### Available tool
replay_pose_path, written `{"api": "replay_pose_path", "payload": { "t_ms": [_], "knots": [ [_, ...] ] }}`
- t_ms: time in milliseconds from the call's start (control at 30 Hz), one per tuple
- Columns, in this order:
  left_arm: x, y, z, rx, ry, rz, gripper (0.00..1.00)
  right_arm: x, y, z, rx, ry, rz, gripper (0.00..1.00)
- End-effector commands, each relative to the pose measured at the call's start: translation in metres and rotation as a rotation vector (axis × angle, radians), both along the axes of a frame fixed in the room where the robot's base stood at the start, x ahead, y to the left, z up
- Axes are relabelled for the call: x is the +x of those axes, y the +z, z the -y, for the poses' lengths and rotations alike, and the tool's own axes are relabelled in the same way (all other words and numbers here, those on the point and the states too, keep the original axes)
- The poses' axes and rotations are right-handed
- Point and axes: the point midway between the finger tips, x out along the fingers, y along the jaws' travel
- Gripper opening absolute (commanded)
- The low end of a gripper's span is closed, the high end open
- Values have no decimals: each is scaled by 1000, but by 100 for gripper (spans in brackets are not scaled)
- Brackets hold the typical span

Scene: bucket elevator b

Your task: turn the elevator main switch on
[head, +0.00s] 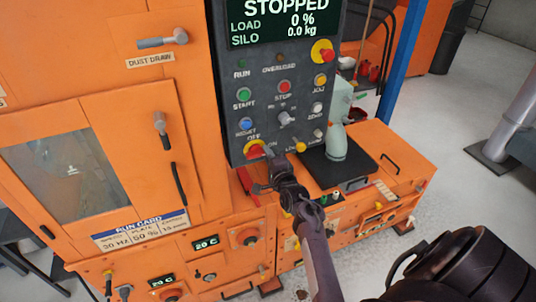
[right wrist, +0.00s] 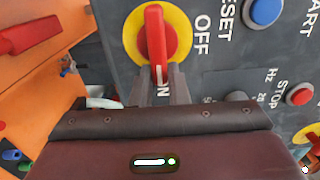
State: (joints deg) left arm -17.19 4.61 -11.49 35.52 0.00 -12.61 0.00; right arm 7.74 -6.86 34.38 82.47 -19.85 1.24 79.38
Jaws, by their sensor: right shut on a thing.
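The main switch is a red handle on a yellow disc (head: 254,149), low on the left side of the dark control panel (head: 232,118). In the right wrist view its red handle (right wrist: 155,35) lies lengthwise toward the ON label, and the OFF label is off to its side. My right gripper (right wrist: 165,80) is shut on the handle's end near the ON label; its fingers partly cover that label. In the head view the right gripper (head: 262,166) reaches the switch from below. My left gripper is not in view.
The display (head: 285,20) reads STOPPED, load 0 %. Several buttons and knobs sit close by, including the blue reset button (head: 246,124) and red stop button (head: 284,87). A pale green bottle-shaped thing (head: 336,140) stands on a black plate right of the panel.

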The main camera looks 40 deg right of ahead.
Motion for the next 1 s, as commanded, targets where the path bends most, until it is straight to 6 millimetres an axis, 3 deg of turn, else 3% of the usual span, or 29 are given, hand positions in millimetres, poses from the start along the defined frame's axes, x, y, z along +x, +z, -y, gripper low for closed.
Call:
{"api": "replay_pose_path", "payload": {
  "t_ms": [400, 433, 600, 867, 1000],
  "knots": [
    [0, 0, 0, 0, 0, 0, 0, 0, -4, -3, 14, 6, -5, 0],
    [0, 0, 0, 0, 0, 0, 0, 0, -4, -3, 14, 6, -5, 17],
    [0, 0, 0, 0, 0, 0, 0, 0, -3, -3, 11, 4, -2, 36],
    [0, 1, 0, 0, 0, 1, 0, -1, -1, -1, 8, 2, 0, 36],
    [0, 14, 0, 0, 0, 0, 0, -13, 2, -5, 9, 1, -3, 36]
  ]
}}
